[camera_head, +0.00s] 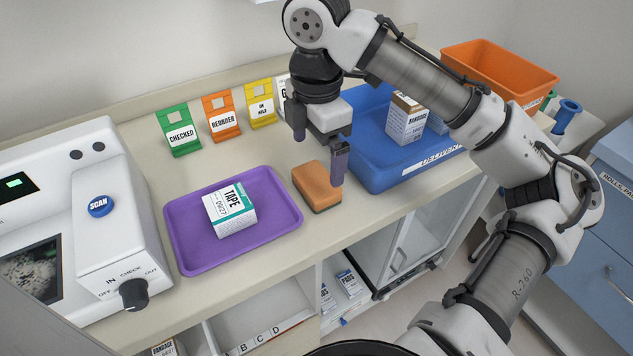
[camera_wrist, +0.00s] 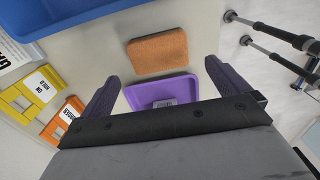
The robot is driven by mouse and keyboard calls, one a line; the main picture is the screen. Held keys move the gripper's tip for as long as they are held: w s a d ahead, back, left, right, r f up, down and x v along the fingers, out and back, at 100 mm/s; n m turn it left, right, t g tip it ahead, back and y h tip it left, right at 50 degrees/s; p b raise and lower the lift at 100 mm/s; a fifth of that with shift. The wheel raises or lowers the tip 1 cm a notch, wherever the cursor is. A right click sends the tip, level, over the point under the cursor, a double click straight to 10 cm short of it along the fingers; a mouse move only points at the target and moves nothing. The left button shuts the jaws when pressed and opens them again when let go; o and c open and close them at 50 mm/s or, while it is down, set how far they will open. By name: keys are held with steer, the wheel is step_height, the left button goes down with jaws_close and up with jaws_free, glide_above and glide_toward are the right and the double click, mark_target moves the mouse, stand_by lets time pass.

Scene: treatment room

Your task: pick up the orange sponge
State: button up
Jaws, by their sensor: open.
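The orange sponge (camera_head: 316,187) lies flat on the counter between the purple tray and the blue bin. In the wrist view the orange sponge (camera_wrist: 158,52) lies ahead of the fingertips, near the top middle. My gripper (camera_head: 319,157) is open and empty above the counter. In the head view one finger is at the sponge's right edge and the other is behind it to the left. In the wrist view the fingers of my gripper (camera_wrist: 160,80) are spread wide, with nothing between them but counter and tray far below. Whether a finger touches the sponge, I cannot tell.
The purple tray (camera_head: 187,254) with a tape box (camera_head: 230,210) on it stands left of the sponge. A blue delivery bin (camera_head: 367,178) holding a bandage box (camera_head: 405,120) stands right. Label stands (camera_head: 180,131) line the back. A scan machine (camera_head: 120,230) stands far left.

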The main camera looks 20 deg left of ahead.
mark_target(316, 179)
step_height(316, 179, down, 8)
steer(key=shift+a+r+p, duration=0.1)
steer(key=shift+p, duration=0.25)
steer(key=c, duration=0.8)
steer(key=shift+r, duration=0.15)
step_height(316, 179, up, 20)
stand_by(0.3)
